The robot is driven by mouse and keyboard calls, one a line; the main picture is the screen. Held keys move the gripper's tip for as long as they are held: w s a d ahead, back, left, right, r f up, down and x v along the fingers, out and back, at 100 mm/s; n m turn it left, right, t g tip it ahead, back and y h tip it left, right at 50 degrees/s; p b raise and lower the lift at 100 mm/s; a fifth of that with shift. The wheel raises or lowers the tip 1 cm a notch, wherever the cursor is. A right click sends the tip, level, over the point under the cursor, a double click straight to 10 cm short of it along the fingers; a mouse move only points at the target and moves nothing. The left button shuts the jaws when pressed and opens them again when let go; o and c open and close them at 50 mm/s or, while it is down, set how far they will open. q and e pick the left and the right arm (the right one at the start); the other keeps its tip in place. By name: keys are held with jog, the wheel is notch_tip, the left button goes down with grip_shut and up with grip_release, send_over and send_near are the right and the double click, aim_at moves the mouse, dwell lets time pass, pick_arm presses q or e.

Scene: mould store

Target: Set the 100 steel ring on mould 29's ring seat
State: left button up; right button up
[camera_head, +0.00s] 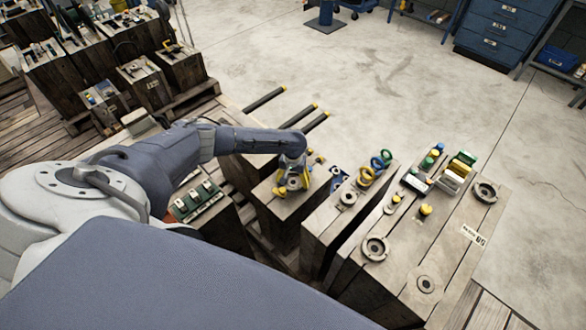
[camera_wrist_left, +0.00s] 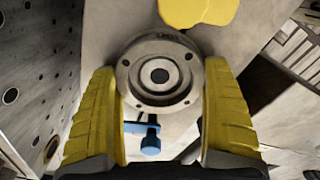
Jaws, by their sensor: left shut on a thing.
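My left gripper (camera_head: 292,183) is low over the top of a narrow mould block (camera_head: 275,203) in the head view. In the left wrist view its yellow fingers (camera_wrist_left: 163,110) are shut on a grey steel ring (camera_wrist_left: 160,72), one finger on each side. The ring is round and flanged, with small bolt holes and a dark centre. I cannot tell whether it rests on the surface under it. No ring number is readable. A white label (camera_head: 474,235) lies on the wide right block; I cannot read 29 on any mould. My right gripper is not in view.
The middle block (camera_head: 322,222) carries a round steel fitting (camera_head: 347,198). The wide right block (camera_head: 455,210) carries grey rings (camera_head: 376,247) and coloured parts. Dark yellow-tipped bars (camera_head: 264,100) stick out behind.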

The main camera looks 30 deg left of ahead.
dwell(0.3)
pick_arm(q)
jog(key=o, duration=1.4)
jog(key=shift+f, duration=0.1)
jog(key=shift+o, duration=0.2)
